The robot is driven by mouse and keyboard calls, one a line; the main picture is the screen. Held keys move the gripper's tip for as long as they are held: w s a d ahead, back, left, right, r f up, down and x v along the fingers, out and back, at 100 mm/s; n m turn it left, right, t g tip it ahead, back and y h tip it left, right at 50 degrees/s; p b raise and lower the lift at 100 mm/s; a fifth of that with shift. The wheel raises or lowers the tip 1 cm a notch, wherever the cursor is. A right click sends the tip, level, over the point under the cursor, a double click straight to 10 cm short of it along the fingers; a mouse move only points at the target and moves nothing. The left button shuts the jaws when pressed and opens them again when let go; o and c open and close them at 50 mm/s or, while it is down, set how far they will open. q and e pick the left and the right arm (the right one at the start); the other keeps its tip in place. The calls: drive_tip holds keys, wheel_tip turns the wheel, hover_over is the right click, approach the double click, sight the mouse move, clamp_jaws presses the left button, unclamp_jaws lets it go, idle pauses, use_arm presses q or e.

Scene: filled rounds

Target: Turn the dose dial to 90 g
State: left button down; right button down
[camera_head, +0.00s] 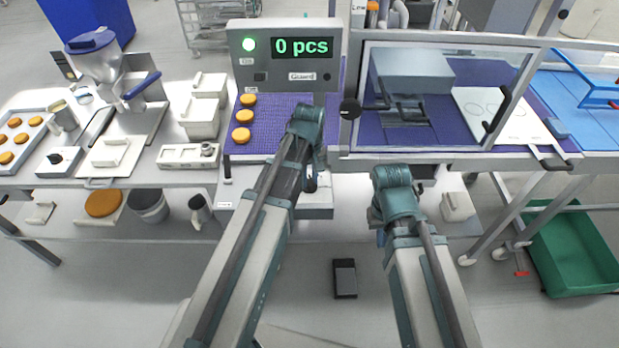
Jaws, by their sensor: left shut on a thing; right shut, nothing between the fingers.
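I cannot tell for sure which part is the dose dial, and no 90 g mark is readable. My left gripper (311,183) points down at the bench's front edge, below the display panel. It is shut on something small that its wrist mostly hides. My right gripper (377,217) is shut and empty, low in front of the bench, apart from the things on it.
The display panel (285,60) reads "0 pcs" beside a lit green lamp. Several round cakes (242,135) lie on the purple belt (275,115). A hopper machine (95,55) and a tray (15,125) stand left. A clear guard (430,95) covers the belt right.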

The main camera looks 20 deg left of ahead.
sight(310, 180)
use_arm(q)
drive_tip(key=m, duration=0.5)
drive_tip(key=shift+m, duration=2.4)
drive_tip(key=c, duration=0.7)
unclamp_jaws()
drive_tip(key=shift+r, duration=0.15)
wheel_tip(310, 180, up, 14)
drive_tip(key=p, duration=1.3)
drive_tip(key=shift+f+p, duration=0.25)
drive_tip(key=shift+p, duration=0.15)
